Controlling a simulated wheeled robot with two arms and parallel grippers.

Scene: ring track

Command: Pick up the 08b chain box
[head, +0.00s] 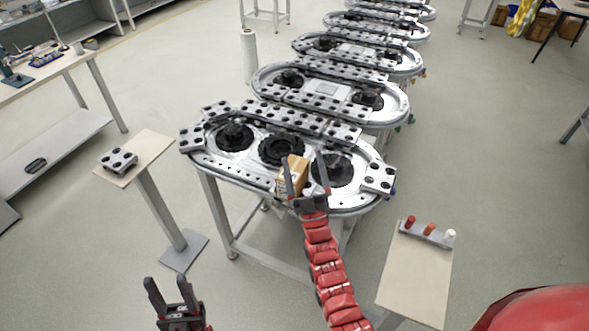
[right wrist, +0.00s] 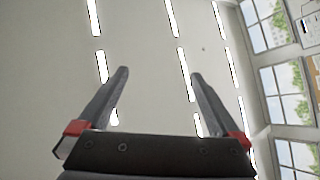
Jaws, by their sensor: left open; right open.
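A small brown cardboard box (head: 301,172) sits on the front edge of the nearest ring track (head: 222,171) in the head view. It is the only box on this track, and I cannot read any label. My right gripper (head: 306,162) is open and overlaps the box in the head view, partly hiding it. In the right wrist view its fingers (right wrist: 158,80) are apart with nothing between them, against the ceiling. The box does not show there. My left gripper (head: 167,283) is open and empty at the lower left, well away from the box.
More ring tracks (head: 330,88) stand in a row behind. A small stand (head: 147,150) with a grey block is at left. Another stand (head: 414,275) with red and white cylinders is at lower right. Open floor lies around the tracks.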

